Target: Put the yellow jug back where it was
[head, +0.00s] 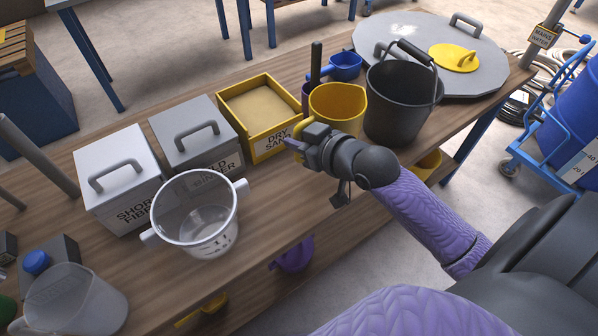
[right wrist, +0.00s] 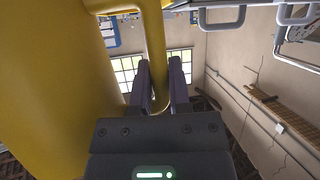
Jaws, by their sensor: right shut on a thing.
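The yellow jug (head: 338,101) is at the back of the bench, between the sand box and the black bucket. It looks about upright; its lower part is hidden behind my right gripper and arm, so I cannot tell whether its base touches the bench. My right gripper (head: 294,141) is on the near left side of the jug. In the right wrist view the jug's yellow wall (right wrist: 50,80) fills the left, and its handle (right wrist: 155,45) runs down between the fingers of my right gripper (right wrist: 162,85), shut on it. My left gripper is not in view.
A clear two-handled tub (head: 195,225) stands near the front edge. Lidded boxes (head: 195,135) and the yellow dry sand box (head: 257,150) line the back. The black bucket (head: 398,110) stands right of the jug. Bare wood (head: 270,190) shows right of the tub.

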